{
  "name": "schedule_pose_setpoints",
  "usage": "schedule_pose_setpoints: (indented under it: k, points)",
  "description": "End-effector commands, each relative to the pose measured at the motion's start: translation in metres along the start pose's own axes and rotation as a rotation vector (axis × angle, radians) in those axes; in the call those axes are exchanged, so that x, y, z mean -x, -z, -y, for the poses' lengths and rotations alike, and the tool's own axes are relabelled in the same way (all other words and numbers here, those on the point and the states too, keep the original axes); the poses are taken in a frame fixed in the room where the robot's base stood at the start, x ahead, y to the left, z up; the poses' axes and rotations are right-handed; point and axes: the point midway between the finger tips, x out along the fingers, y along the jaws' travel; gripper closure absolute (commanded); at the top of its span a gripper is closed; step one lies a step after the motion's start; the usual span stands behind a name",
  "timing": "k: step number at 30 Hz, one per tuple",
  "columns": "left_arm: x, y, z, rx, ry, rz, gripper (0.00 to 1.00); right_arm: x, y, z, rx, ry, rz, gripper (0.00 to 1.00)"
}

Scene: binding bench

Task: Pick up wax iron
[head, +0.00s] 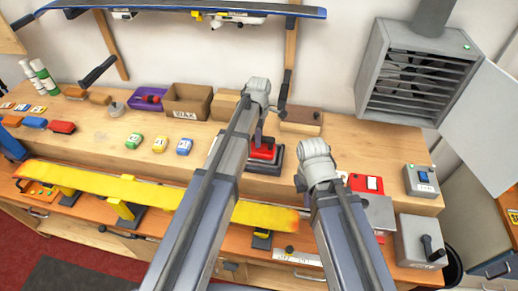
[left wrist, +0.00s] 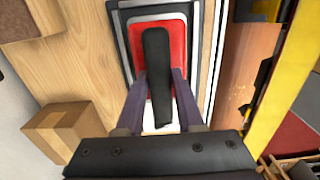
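The wax iron has a red body and a black handle. It lies on a dark and grey stepped base on the bench, below centre in the head view (head: 264,152) and at the top middle of the left wrist view (left wrist: 178,38). My left gripper (head: 260,138) is over it. In the left wrist view its two purple-grey fingers (left wrist: 159,78) stand on either side of the black handle, with narrow gaps beside it, and look open. My right gripper (head: 300,184) is mostly hidden by its own wrist, apart from the iron, to its right; its fingers cannot be made out.
A cardboard box marked WAX (head: 187,101) and a purple tray (head: 146,98) stand at the back of the bench. Small coloured blocks (head: 159,142) lie to the left. A long yellow ski (head: 120,187) runs along the front. A grey vented cabinet (head: 410,80) hangs at right.

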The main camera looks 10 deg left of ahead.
Motion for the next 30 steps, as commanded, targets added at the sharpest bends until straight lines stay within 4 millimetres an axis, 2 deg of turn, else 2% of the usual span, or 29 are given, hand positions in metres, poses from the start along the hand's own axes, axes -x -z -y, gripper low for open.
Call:
schedule_pose_setpoints:
  k: [1, 9, 30]
  points:
    - [0.0, 0.0001, 0.0, 0.0, 0.0, 0.0, 0.71, 0.0, 0.0, 0.0, 0.0, 0.0, 0.0, 1.0]
    - [0.0, 0.0, 0.0, 0.0, 0.0, 0.0, 1.0, 0.0, 0.0, 0.0, 0.0, 0.0, 0.0, 1.0]
    - [0.0, 0.0, -0.0001, 0.0, 0.0, 0.0, 1.0, 0.0, 0.0, 0.0, 0.0, 0.0, 0.0, 1.0]
